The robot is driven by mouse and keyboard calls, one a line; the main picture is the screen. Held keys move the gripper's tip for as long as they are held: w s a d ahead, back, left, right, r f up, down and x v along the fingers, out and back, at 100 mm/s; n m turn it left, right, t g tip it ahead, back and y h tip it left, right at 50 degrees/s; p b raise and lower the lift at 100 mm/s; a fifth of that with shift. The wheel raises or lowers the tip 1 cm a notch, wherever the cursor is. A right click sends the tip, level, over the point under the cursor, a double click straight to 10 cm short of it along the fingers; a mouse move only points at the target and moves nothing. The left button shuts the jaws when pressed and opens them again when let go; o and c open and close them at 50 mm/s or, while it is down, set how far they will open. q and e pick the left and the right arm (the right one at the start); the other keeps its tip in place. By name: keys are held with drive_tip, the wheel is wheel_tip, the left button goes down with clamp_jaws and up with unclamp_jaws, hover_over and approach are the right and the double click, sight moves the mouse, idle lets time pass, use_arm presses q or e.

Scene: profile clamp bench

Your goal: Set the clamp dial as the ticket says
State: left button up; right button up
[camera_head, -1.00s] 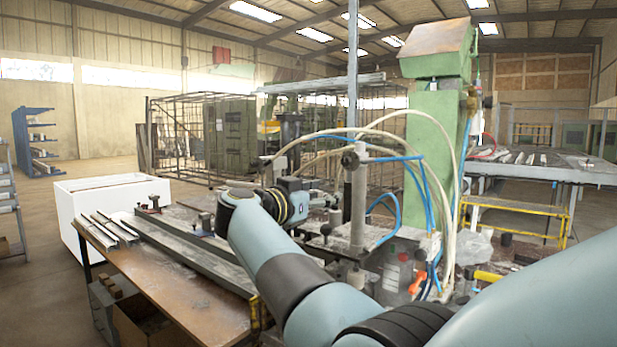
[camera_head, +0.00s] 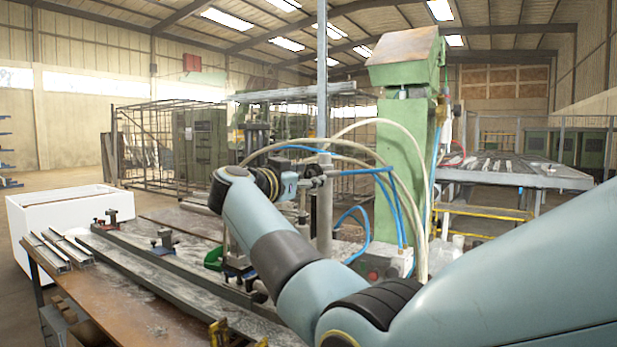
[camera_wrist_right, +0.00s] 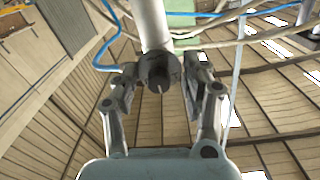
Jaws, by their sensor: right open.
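The clamp dial (camera_wrist_right: 158,72) is a dark round knob with a pale line on its face. In the right wrist view it sits on the end of a grey post (camera_wrist_right: 148,22). My right gripper (camera_wrist_right: 160,80) is open, with one finger on each side of the dial; I cannot tell whether either touches it. In the head view my right gripper (camera_head: 312,172) is small, in front of the upper part of the grey post (camera_head: 325,215), and the dial is hard to make out there. I cannot make out a ticket. My left gripper is not in view.
Blue and white hoses (camera_head: 392,200) loop close around the post. A green machine column (camera_head: 405,150) stands behind to the right. Long metal profiles (camera_head: 165,265) and small clamps (camera_head: 163,240) lie on the bench at left, beside a white bin (camera_head: 70,215).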

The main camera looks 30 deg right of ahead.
drive_tip(key=shift+s+a+r, duration=0.15)
drive_tip(key=shift+a, duration=0.05)
drive_tip(key=shift+s, duration=0.1)
drive_tip(key=shift+c, duration=1.8)
clamp_jaws()
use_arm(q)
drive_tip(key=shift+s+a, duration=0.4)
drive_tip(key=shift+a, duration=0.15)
